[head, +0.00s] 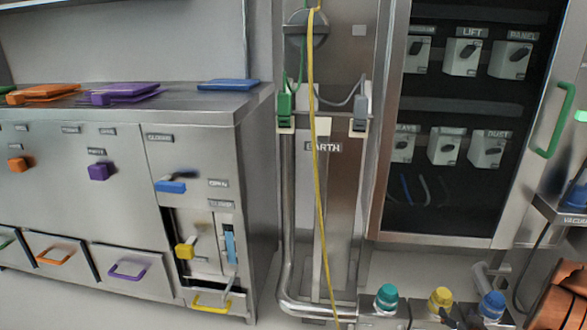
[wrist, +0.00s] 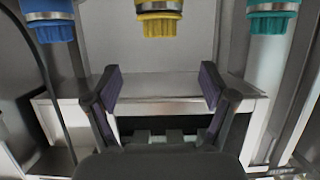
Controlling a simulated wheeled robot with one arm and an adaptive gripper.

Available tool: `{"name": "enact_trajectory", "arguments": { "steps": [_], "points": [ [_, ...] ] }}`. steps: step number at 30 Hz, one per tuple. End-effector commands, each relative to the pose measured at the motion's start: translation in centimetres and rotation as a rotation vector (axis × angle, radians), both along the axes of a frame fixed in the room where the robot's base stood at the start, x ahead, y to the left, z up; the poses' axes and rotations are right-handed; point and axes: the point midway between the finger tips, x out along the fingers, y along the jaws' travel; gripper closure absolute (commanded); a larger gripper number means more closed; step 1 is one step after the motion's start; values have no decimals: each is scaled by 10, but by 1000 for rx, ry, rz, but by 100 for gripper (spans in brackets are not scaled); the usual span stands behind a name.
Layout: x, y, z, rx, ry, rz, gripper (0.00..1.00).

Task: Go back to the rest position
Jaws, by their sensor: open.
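My gripper (wrist: 160,88) shows in the wrist view with its two dark fingers spread wide apart. It is open and nothing is between the fingers. Beyond the fingers is a pale metal ledge (wrist: 160,106). A blue cap (wrist: 52,25), a yellow cap (wrist: 159,18) and a teal cap (wrist: 272,18) show along the top of the wrist view, apart from the fingers.
A steel cabinet (head: 255,150) with coloured handles stands at the left. A panel marked EARTH (head: 335,210) has a yellow cable (head: 316,130) hanging before it. An open switch cabinet (head: 455,215) is at the right. Teal (head: 387,297), yellow (head: 440,298) and blue (head: 492,305) caps stand low at the front.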

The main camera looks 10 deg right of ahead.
Motion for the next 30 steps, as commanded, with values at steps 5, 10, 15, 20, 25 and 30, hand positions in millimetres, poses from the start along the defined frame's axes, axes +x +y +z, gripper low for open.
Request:
{"name": "enact_trajectory", "arguments": {
  "steps": [5, 10, 15, 20, 25, 30],
  "points": [
    [11, 9, 36, -17, 79, 28, 17],
    [21, 27, 88, -33, 227, 60, 17],
    [23, 48, 141, -44, 374, 74, 17],
    [20, 73, 195, -47, 496, 77, 17],
    [9, 104, 255, -38, 615, 74, 17],
    [-9, 140, 316, -17, 725, 70, 17]
  ]
}}
